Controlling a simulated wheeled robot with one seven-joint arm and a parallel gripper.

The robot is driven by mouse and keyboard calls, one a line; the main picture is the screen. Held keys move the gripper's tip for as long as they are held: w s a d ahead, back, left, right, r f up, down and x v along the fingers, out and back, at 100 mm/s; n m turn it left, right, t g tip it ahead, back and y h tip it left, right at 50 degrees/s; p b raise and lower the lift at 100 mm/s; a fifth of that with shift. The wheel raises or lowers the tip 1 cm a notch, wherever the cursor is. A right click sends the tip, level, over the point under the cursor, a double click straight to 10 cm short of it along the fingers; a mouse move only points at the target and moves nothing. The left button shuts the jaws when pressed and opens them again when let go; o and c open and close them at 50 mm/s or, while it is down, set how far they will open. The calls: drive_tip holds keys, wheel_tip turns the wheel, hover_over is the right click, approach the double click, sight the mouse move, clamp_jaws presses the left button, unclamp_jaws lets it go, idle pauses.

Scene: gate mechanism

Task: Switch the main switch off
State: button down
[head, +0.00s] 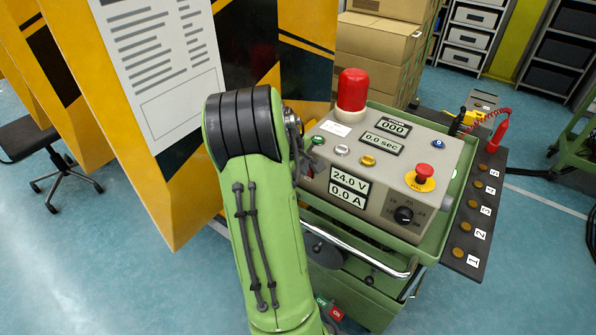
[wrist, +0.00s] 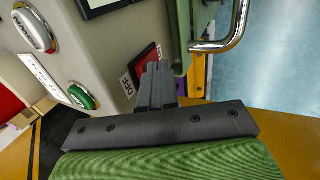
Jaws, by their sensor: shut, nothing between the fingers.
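The main switch looks to be the red rocker (wrist: 144,59) in a dark frame on the side of the control box, with an OFF label (wrist: 128,86) beside it, in the wrist view. My gripper (wrist: 158,70) is shut and empty, its fingertips right in front of the rocker and covering part of it. I cannot tell whether the tips touch it or which way it is pressed. In the head view my gripper (head: 308,160) is mostly hidden behind my green arm, at the left side of the grey control box (head: 385,165). The rocker cannot be made out there.
In the wrist view a green button (wrist: 82,96) and a white button (wrist: 34,30) sit left of my fingers. A metal handle (wrist: 222,42) is at the right. In the head view a red lamp (head: 353,90) and an emergency stop (head: 423,172) top the box.

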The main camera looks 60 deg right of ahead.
drive_tip(key=p, duration=0.1)
drive_tip(key=d+y+p, duration=0.1)
drive_tip(key=shift+s+r+p, duration=0.1)
drive_tip(key=shift+r+p, duration=0.15)
drive_tip(key=shift+p, duration=0.15)
drive_tip(key=shift+r+p, duration=0.6)
drive_tip(key=shift+r, duration=0.1)
